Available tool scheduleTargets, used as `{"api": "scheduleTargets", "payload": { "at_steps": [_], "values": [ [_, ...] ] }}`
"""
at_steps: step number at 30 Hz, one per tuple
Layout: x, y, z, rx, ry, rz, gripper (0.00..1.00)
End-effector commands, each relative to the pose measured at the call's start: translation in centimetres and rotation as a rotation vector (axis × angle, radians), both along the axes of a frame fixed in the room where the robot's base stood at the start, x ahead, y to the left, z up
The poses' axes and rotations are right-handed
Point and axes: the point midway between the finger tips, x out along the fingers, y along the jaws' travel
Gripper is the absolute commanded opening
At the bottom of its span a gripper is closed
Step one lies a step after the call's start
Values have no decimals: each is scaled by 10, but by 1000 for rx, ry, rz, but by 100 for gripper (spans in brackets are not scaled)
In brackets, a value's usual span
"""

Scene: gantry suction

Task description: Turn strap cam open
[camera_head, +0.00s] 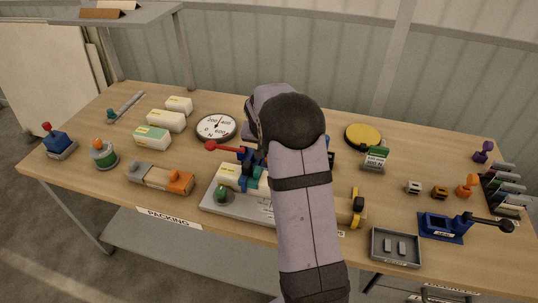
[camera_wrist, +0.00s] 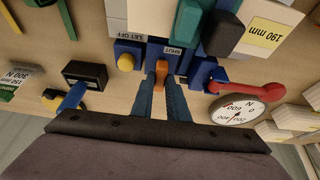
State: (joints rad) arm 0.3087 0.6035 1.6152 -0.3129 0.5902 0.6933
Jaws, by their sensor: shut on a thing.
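The strap cam (camera_wrist: 161,72) shows in the wrist view as a small orange piece at the front of a blue block (camera_wrist: 130,48), beside a label reading SHUT. My gripper (camera_wrist: 161,80) has its two blue fingers on either side of the orange piece, shut on it. In the head view my arm hides the gripper and the cam. A red-handled lever (camera_head: 222,147) sticks out left of the blue fixture (camera_head: 250,157); it also shows in the wrist view (camera_wrist: 250,88). A label reading LET OFF is on the grey part at the upper left of the wrist view.
A round dial gauge (camera_head: 216,127) stands close to the red lever. A cream block (camera_head: 230,176) with a yellow label sits on the grey base plate (camera_head: 222,203). A grey tray (camera_head: 396,262) and a blue clamp (camera_head: 440,226) stand at right.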

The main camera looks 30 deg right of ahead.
Motion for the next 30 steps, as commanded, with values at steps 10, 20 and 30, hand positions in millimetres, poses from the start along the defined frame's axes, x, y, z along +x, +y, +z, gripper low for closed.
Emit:
{"api": "scheduleTargets", "payload": {
  "at_steps": [10, 20, 30],
  "values": [
    [1, 0, 1, 1, -3, -32, 0],
    [1, 0, 1, 2, -2, -32, 33],
    [0, 1, 3, 1, -2, -31, 33]
  ]
}}
